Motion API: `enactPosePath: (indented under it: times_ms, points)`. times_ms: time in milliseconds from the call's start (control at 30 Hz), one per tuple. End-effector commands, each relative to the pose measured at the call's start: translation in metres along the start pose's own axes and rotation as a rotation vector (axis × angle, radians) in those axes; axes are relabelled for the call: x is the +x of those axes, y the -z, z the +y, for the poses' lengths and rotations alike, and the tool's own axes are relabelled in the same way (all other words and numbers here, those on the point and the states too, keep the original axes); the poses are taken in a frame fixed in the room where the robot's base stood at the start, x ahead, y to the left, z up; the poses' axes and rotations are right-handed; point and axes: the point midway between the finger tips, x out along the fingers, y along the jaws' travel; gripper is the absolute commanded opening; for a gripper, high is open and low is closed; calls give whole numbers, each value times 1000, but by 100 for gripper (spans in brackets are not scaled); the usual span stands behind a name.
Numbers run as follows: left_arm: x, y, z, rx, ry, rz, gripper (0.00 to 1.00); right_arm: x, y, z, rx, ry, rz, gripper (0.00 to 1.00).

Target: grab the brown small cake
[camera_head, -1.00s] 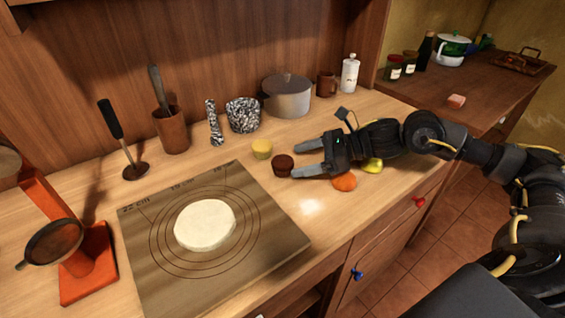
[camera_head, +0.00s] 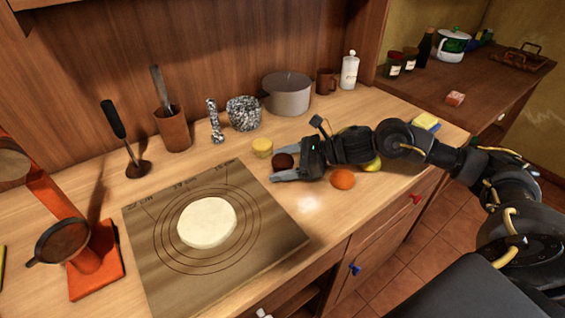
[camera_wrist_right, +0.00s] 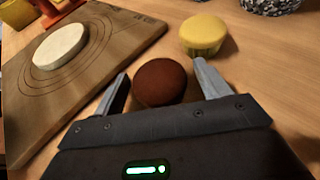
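The small brown cake (camera_head: 283,162) sits on the wooden counter just right of the pastry board, between the fingers of my right gripper (camera_head: 278,164). In the right wrist view the brown cake (camera_wrist_right: 160,82) shows between the two grey fingertips of the right gripper (camera_wrist_right: 161,68). The fingers are open, one on each side of the cake, with a narrow gap visible at each side. The cake's near lower part is hidden by the gripper body. My left gripper is not in view.
A yellow small cake (camera_head: 262,148) stands just behind the brown one. An orange fruit (camera_head: 342,179) and a yellow-green fruit (camera_head: 373,165) lie by my right arm. The board (camera_head: 160,275) bears a round of dough (camera_head: 207,222). A grey pot (camera_head: 288,95) stands at the back.

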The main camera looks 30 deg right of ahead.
Motion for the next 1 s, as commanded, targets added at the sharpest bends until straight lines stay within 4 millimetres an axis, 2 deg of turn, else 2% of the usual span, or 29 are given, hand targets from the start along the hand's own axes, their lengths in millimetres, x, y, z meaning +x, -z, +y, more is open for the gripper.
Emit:
enactPosePath:
  times_ms: [33, 333, 733, 933, 1000]
  points:
    - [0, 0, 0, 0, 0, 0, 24, 0, 0, 0, 0, 0, 0, 68]
    - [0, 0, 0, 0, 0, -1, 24, 0, 0, 0, -1, 0, 0, 29]
    - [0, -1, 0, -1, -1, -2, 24, -3, -8, 0, -4, 0, -2, 27]
    - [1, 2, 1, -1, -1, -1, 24, -13, -33, 0, -7, 2, -3, 27]
    - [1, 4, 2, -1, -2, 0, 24, -15, -45, 14, -9, -3, -4, 27]
